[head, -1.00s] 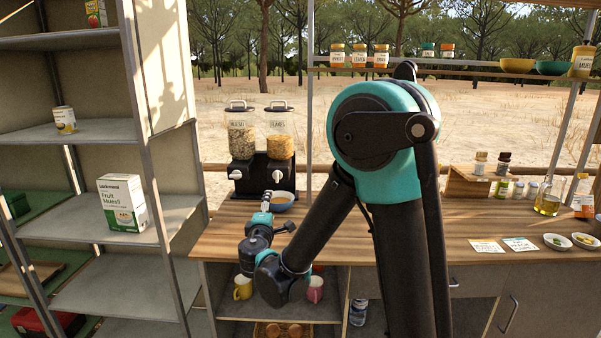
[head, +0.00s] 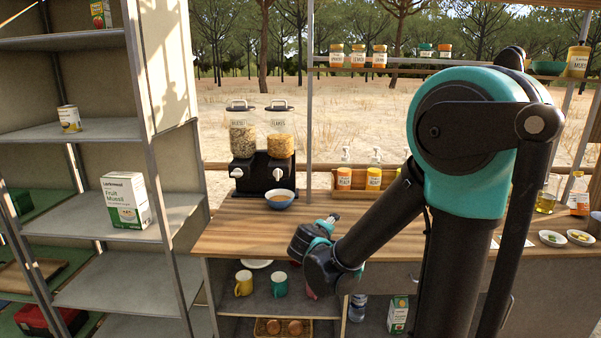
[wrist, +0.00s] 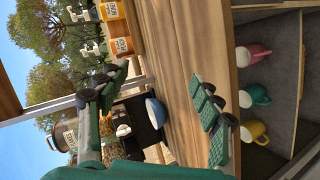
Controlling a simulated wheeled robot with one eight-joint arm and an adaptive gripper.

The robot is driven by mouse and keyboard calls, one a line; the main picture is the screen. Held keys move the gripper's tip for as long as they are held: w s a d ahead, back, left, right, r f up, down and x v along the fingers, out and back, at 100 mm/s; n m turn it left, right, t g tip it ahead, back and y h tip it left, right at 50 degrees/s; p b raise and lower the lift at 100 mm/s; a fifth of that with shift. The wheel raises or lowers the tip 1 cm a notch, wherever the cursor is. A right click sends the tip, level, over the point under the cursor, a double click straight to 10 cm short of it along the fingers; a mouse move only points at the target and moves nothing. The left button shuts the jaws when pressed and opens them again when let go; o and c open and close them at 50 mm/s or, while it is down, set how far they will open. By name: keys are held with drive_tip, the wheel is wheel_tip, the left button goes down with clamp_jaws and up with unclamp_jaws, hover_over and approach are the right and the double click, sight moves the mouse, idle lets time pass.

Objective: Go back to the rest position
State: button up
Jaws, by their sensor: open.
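My gripper (wrist: 150,118) shows in the wrist view with its two green-padded fingers wide apart and nothing between them. In the head view my gripper (head: 332,219) is small and partly hidden behind my wrist, above the front part of the wooden counter (head: 240,236). A blue bowl (head: 280,199) stands on the counter in front of the cereal dispenser (head: 262,165), to the left of my gripper and apart from it. The bowl also shows in the wrist view (wrist: 155,112), beyond the open fingers.
Sauce bottles (head: 374,176) stand at the counter's back. Yellow (head: 243,284) and teal (head: 279,284) mugs sit on the shelf below the counter. A tall shelf unit (head: 105,228) with a muesli box (head: 126,202) stands at left. The counter between bowl and arm is clear.

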drive_tip(key=s+d+f+m+g, duration=0.3)
drive_tip(key=s+d+f+m, duration=0.15)
drive_tip(key=s+d, duration=0.3)
drive_tip(key=s+d+f+m+g+y, duration=0.1)
drive_tip(key=s+f+m+g+y, duration=0.1)
drive_tip(key=s, duration=0.5)
drive_tip(key=s+d+f+m+g+y, duration=0.1)
drive_tip(key=s+f+m+g+y, duration=0.1)
drive_tip(key=s+f, duration=0.4)
drive_tip(key=shift+s+d+m+g+y, duration=0.25)
drive_tip(key=shift+s+m+g, duration=0.35)
drive_tip(key=shift+s+m, duration=0.45)
